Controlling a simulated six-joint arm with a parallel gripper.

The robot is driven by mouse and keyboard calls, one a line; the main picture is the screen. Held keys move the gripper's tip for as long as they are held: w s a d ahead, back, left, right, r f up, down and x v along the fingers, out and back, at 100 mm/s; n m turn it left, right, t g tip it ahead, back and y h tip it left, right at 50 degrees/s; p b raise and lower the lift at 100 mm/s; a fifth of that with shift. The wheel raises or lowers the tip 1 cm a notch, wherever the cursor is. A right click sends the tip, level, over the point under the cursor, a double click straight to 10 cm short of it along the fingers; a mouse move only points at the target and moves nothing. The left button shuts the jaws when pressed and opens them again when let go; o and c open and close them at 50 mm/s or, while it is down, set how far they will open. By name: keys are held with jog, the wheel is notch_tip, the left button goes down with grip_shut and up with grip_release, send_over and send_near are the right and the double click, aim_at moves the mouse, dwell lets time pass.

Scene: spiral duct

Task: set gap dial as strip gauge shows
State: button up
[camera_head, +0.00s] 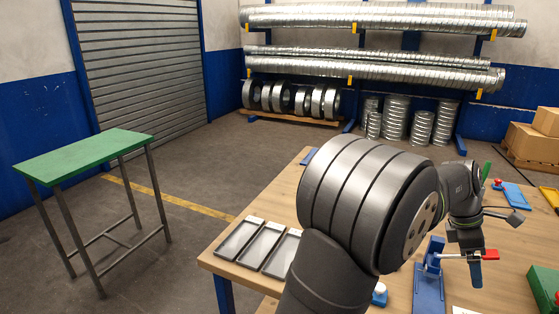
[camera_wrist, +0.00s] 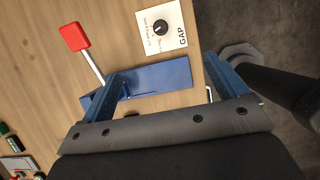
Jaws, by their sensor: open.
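In the wrist view, the gap dial (camera_wrist: 160,29) is a black round knob on a white card marked GAP. Its small scale marks are too blurred to read. The card lies at the far edge of a blue base plate (camera_wrist: 160,84). A lever with a red handle (camera_wrist: 75,37) rises at the left of that plate. My gripper (camera_wrist: 168,66) is open and empty, its two blue fingers wide apart, with the dial beyond and between them. The dial is apart from both fingers. I cannot make out a strip gauge.
In the head view the wooden bench (camera_head: 230,272) holds several grey trays (camera_head: 265,248) at its left end. A blue fixture (camera_head: 430,285) stands near my wrist. A green table (camera_head: 85,157) stands apart on the floor.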

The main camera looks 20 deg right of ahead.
jog(key=c, duration=0.8)
jog(key=shift+o, duration=0.2)
jog(key=s+f+m+t, duration=0.1)
jog(key=s+m+t, duration=0.5)
jog(key=s+m, duration=0.9)
jog(key=w+d+f+m, duration=0.1)
jog(key=w+f, duration=0.2)
jog(key=f, duration=0.2)
jog(key=w+d+f+m, duration=0.1)
jog(key=w+d+f, duration=0.1)
jog(key=f, duration=0.3)
jog(key=w+d+f+m, duration=0.2)
jog(key=w+f, duration=0.1)
jog(key=f, duration=0.3)
jog(key=shift+w, duration=0.4)
jog(key=c, duration=0.9)
